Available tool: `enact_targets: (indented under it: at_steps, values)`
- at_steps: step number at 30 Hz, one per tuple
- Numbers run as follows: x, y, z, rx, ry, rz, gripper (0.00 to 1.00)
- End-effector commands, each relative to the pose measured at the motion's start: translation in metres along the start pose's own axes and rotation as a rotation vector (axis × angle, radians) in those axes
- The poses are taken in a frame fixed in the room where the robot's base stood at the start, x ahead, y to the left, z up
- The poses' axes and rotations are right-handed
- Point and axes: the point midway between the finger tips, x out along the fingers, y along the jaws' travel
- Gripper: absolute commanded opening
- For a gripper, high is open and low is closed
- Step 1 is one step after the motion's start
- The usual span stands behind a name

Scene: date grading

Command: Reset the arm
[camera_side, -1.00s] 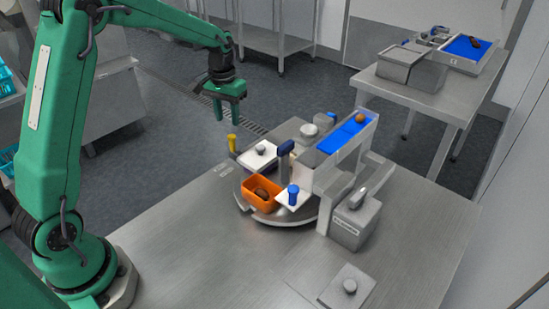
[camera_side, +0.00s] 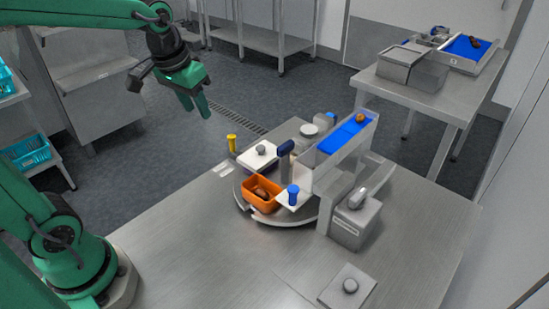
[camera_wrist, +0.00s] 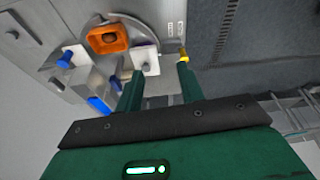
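My green gripper (camera_side: 197,110) hangs in the air at the upper left of the side view, over the floor beyond the table's far edge. In the wrist view its two fingers (camera_wrist: 160,76) are apart with nothing between them. The orange tray (camera_side: 248,197) sits on the round turntable (camera_side: 290,221) with a dark brown date (camera_side: 262,193) in it. The wrist view also shows the orange tray (camera_wrist: 92,40). Another brown date (camera_side: 360,117) lies on the blue belt (camera_side: 340,138).
A yellow post (camera_side: 232,143) stands at the table's far edge beside a white plate with a grey knob (camera_side: 261,149). A grey box (camera_side: 355,223) and a button plate (camera_side: 348,288) are at the right. The table's front left (camera_side: 215,265) is clear.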

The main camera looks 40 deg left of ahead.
Motion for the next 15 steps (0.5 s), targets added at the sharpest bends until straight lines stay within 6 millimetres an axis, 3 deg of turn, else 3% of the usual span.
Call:
enact_targets:
  at_steps: [6, 15]
  values:
    - [-0.019, 0.008, 0.036, 0.034, 0.068, 0.010, 0.38]
    - [-0.031, 0.016, 0.084, 0.078, 0.153, 0.026, 0.38]
